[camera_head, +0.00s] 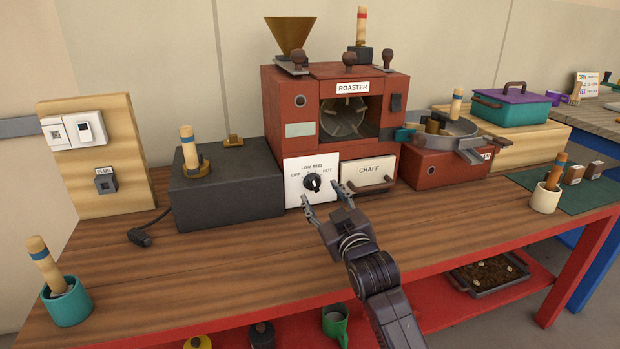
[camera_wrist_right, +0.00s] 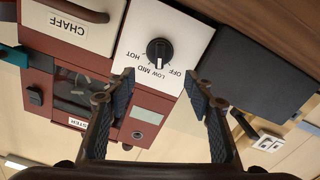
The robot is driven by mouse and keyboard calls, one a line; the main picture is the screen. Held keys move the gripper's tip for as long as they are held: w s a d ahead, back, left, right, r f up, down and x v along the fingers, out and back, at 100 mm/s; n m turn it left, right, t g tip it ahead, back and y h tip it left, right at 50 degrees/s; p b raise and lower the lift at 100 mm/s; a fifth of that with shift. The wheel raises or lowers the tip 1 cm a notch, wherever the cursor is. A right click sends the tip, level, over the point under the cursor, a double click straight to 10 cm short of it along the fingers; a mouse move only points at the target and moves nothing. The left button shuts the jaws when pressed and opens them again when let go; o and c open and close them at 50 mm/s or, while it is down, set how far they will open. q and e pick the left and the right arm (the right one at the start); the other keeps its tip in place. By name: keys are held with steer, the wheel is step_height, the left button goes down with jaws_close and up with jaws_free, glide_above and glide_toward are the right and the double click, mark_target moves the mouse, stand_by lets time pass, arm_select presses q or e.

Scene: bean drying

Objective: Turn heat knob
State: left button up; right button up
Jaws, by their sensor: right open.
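The heat knob (camera_head: 312,182) is a black dial on a white panel (camera_head: 296,192) at the lower front of the red roaster (camera_head: 279,110). The panel reads OFF, LOW, MID and HOT. In the right wrist view the knob (camera_wrist_right: 159,52) appears upside down, beyond the fingertips, with its white mark near MID or LOW. My right gripper (camera_head: 328,198) is open and empty, just in front of the panel. Its fingers (camera_wrist_right: 160,82) stand apart and do not touch the knob. My left gripper is not in view.
A chaff drawer (camera_head: 368,174) sits right of the panel, and a dark grey box (camera_head: 226,190) stands left of it. A loose plug (camera_head: 140,236) lies on the wooden bench (camera_head: 220,262). A teal cup (camera_head: 66,302) is at front left. The bench front is mostly clear.

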mark_target(313, 181)
steer(key=b+x, duration=0.1)
steer(key=x, duration=0.4)
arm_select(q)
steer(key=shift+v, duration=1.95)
arm_select(e)
steer(key=shift+x, duration=0.9)
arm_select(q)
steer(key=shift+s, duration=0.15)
arm_select(e)
steer(key=shift+r, duration=0.1)
steer(key=shift+c, duration=0.3)
steer(key=c, duration=1.1)
steer(key=shift+o, duration=0.2)
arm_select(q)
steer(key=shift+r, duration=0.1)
